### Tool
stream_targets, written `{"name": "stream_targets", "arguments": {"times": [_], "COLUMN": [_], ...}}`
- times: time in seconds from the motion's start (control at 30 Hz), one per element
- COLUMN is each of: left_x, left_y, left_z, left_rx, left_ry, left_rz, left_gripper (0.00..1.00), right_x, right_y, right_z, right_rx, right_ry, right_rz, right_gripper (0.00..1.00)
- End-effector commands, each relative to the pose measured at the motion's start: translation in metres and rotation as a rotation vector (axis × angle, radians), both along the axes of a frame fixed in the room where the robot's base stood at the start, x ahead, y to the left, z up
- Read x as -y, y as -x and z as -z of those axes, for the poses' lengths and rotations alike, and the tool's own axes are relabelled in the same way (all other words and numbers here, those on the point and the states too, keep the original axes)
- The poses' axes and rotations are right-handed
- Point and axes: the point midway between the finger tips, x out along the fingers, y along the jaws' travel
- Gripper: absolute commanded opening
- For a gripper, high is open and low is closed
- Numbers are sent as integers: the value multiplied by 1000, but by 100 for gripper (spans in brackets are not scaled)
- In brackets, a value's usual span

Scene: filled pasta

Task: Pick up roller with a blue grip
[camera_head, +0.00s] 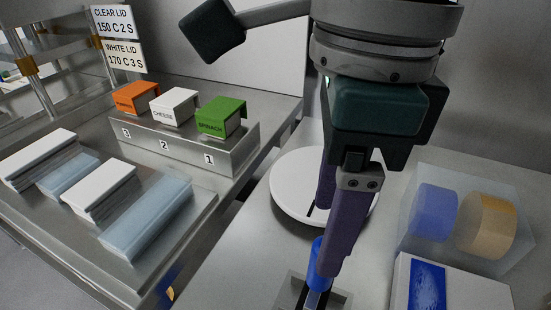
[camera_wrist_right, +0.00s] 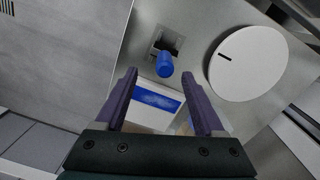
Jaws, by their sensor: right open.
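The blue grip (camera_head: 317,250) of the roller points up out of a small grey metal holder (camera_head: 340,300) at the bottom of the head view. The rest of the roller is hidden. In the right wrist view the blue grip (camera_wrist_right: 165,64) shows just beyond and between my fingertips, with the holder (camera_wrist_right: 177,40) behind it. My right gripper (camera_head: 322,238) is open, its purple fingers pointing down; the nearer finger partly covers the grip in the head view. The right gripper (camera_wrist_right: 160,72) holds nothing, and I cannot tell whether it touches the grip.
A white round disc (camera_head: 290,190) lies behind the fingers. A clear bin (camera_head: 408,225) with blue and orange rolls and a white box (camera_head: 465,290) with a blue panel stand at right. Labelled boxes, including green SPINACH (camera_head: 221,116), and stacked lids stand at left.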

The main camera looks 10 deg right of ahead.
Motion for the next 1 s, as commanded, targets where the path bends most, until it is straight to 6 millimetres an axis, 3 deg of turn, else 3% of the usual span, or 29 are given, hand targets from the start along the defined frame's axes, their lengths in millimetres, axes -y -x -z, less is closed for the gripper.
{"name": "stream_targets", "arguments": {"times": [0.13, 0.47, 0.7, 1.0], "left_x": [0, -3, -4, -4], "left_y": [0, -1, -1, -1], "left_z": [-1, -7, -11, -11], "left_rx": [1, 3, 3, 3], "left_ry": [-1, -11, -13, -13], "left_rz": [0, 5, 6, 6], "left_gripper": [65, 65, 65, 65], "right_x": [12, 10, 8, 8], "right_y": [-4, -3, -5, -5], "right_z": [16, 54, 91, 99], "right_rx": [8, 7, 7, 11], "right_ry": [54, 48, 47, 45], "right_rz": [9, 7, 7, 4], "right_gripper": [71, 71, 71, 71]}}
